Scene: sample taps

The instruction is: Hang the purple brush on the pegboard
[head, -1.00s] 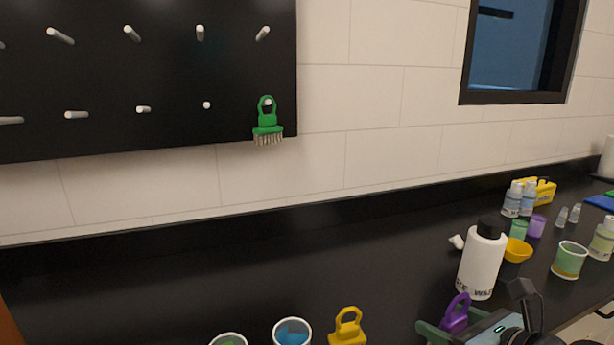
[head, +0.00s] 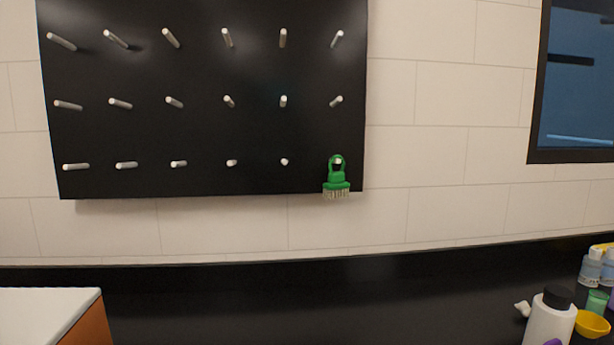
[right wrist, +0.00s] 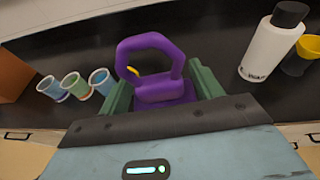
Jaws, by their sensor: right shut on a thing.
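The purple brush (right wrist: 165,92) is held upright between the green fingers of my right gripper (right wrist: 160,84) in the right wrist view, its ring handle standing up. In the head view only a purple sliver (head: 553,342) shows at the bottom edge. The black pegboard (head: 200,70) hangs on the wall with three rows of pale pegs. A green brush (head: 336,181) hangs by its ring on the bottom row's rightmost peg. The other pegs are bare. My left gripper is out of view.
A white bottle (head: 549,322) stands on the black counter (head: 300,300) at the lower right, with a yellow bowl (head: 592,324) beside it. Several cups, one of them blue (right wrist: 102,80), stand left of the brush in the right wrist view. A white-topped box (head: 50,310) is at the lower left.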

